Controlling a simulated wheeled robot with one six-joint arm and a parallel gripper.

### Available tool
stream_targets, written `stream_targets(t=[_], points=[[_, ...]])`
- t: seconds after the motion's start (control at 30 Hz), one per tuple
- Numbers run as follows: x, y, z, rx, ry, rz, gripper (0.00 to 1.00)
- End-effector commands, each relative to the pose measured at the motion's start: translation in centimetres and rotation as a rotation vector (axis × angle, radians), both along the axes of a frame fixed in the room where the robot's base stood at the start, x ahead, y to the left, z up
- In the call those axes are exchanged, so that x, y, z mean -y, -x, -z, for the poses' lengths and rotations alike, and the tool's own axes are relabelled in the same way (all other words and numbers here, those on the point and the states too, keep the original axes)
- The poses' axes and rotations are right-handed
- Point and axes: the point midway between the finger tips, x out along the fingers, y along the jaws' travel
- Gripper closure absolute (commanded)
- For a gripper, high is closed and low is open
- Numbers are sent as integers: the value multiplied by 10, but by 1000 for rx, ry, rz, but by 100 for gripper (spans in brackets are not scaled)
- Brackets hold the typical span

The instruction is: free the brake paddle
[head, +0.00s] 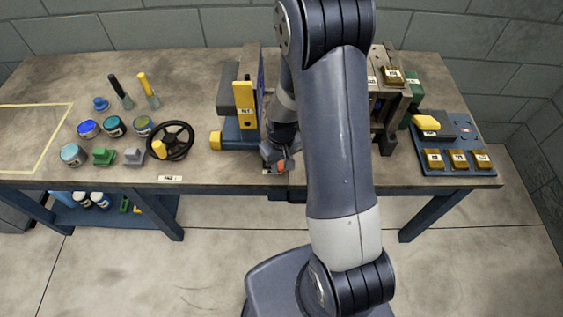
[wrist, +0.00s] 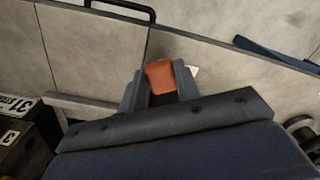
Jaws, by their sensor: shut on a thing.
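An orange block-like end, which I take to be the brake paddle (wrist: 160,76), sits between the two fingers of my gripper (wrist: 157,84) in the wrist view. The fingers are shut on it from both sides. In the head view a small orange patch of it (head: 282,164) shows at my gripper (head: 276,161), low by the front edge of the workbench. My forearm hides much of the machine just behind. What the paddle joins on to is hidden.
The workbench (head: 200,60) holds a black handwheel (head: 170,141), several jars and small blocks at left. A machine with a yellow tagged plate (head: 244,104) stands behind my gripper. A blue tray (head: 458,170) with brass blocks lies right. Floor in front is clear.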

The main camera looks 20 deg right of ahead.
Motion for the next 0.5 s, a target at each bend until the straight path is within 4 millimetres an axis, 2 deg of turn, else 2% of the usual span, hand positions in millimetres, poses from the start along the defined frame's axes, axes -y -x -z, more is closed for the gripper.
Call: stream_targets(t=[0.17, 0.5], points=[[0, 0, 0, 0, 0, 0, 92], [8, -3, 1, 1, 0, -139, 92]])
